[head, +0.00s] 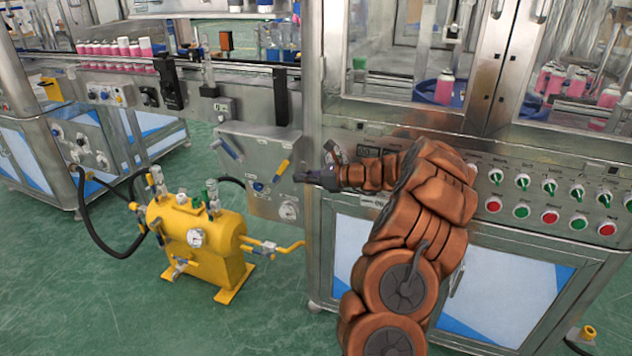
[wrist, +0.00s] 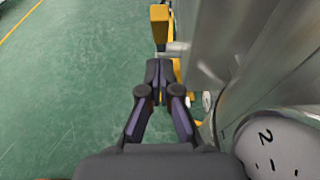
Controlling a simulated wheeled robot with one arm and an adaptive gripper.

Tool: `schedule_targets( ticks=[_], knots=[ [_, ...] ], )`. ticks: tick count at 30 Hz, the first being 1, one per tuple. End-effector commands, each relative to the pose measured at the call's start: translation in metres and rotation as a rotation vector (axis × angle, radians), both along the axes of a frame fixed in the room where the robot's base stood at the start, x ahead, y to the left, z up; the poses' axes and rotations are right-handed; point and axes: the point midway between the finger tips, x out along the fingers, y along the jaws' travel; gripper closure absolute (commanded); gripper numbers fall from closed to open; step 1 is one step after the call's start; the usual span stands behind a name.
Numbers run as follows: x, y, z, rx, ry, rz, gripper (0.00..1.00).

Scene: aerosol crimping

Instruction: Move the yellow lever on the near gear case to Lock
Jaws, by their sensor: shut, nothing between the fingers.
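The near gear case (head: 240,150) is a grey metal box on the machine's side, left of the tall cabinet. Its yellow lever (head: 282,168) tilts up to the right from the panel. In the wrist view a yellow handle (wrist: 160,25) with a grey shaft lies just beyond my fingertips. My gripper (head: 299,178) is shut and empty, pointing left, close to the lever on its right side. Its closed fingers also show in the wrist view (wrist: 158,78). I cannot tell whether they touch the lever. Any Lock marking is too small to read.
A yellow tank (head: 200,235) with valves and a pipe stands on the floor below. The cabinet (head: 345,250) is close on the right. Green floor is open at left.

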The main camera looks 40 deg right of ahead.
Motion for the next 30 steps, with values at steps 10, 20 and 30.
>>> schedule_targets(
  ticks=[10,20,30],
  knots=[
    [0.018,0.011,0.013,0.0,0.0,0.0,1.0],
    [0.019,0.011,0.013,-0.001,0.001,0.0,1.0],
    [0.021,0.012,0.021,-0.02,0.036,0.0,1.0]
  ],
)
